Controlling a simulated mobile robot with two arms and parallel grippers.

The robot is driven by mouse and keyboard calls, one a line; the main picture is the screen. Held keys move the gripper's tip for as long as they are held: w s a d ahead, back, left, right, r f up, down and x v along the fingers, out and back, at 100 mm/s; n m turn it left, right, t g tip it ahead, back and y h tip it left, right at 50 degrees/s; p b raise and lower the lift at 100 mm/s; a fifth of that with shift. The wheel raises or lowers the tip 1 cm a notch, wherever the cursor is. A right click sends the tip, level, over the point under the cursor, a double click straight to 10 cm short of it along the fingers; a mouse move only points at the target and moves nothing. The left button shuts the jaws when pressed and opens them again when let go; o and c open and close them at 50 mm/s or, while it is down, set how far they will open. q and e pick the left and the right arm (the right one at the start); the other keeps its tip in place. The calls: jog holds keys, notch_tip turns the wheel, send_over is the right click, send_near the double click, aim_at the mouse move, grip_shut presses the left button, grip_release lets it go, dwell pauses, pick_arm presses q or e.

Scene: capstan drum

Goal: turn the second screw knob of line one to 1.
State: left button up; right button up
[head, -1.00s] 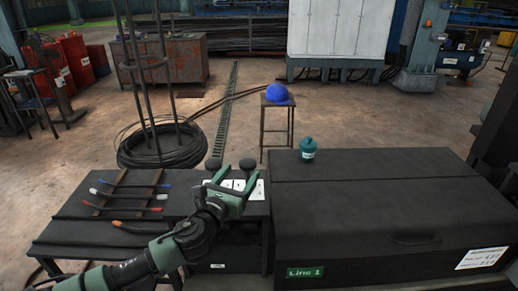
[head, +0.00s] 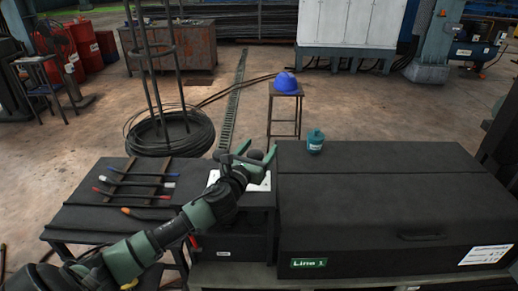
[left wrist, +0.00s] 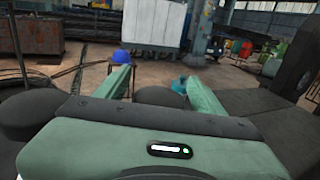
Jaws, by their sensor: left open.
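Two dark round screw knobs stand at the back of the small dark box with a white label plate (head: 213,178), left of the Line 1 sign (head: 309,263). The left knob (head: 221,155) is free; the second knob (head: 255,154) is partly hidden by my left gripper (head: 257,151). The gripper is open, with one finger on either side of the second knob. In the left wrist view, that knob (left wrist: 160,97) shows between the two spread fingers, and the other knob (left wrist: 45,108) is to the left. I cannot tell whether the fingers touch the knob. My right gripper is not in view.
A large dark chest (head: 380,195) stands to the right, with a teal bottle (head: 315,142) on its back edge. Coloured-handled tools (head: 135,190) lie on the left table. A stool with a blue helmet (head: 286,82) stands behind on open floor.

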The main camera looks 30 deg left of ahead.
pick_arm(q)
jog(key=c, duration=1.4)
jog(key=shift+n+y, duration=0.3)
jog(key=shift+y, duration=0.2)
jog(key=n+g+y, duration=0.4)
jog(key=s+a+n+g+y+p, duration=0.1)
jog(key=n+g+y, duration=0.2)
jog(key=y, duration=0.1)
jog(key=a+n+g+y+p, duration=0.1)
jog(key=n+g+y, duration=0.3)
jog(key=y, duration=0.1)
jog(key=shift+s+a+n+g, duration=0.1)
jog(key=shift+s+n+g, duration=0.2)
jog(key=shift+s, duration=0.05)
jog(key=n+g+b, duration=0.2)
jog(key=g, duration=0.1)
jog(key=s+n+g+b, duration=0.1)
jog(key=n+g+b, duration=0.1)
jog(key=g+b, duration=0.1)
jog(key=n+g+b, duration=0.3)
jog(key=g, duration=0.1)
jog(key=shift+s+f+g+y, duration=0.2)
jog(key=shift+s+g+y, duration=0.1)
jog(key=shift+s+g, duration=0.1)
jog(key=shift+s+r+n+g+h+b, duration=0.1)
jog(key=shift+s+n+g+h+b, duration=0.1)
jog(key=shift+n+g+b, duration=0.5)
jog(key=shift+s+r+n+g+h+b, duration=0.15)
jog(key=shift+g+b, duration=0.35)
jog(key=shift+b, duration=0.6)
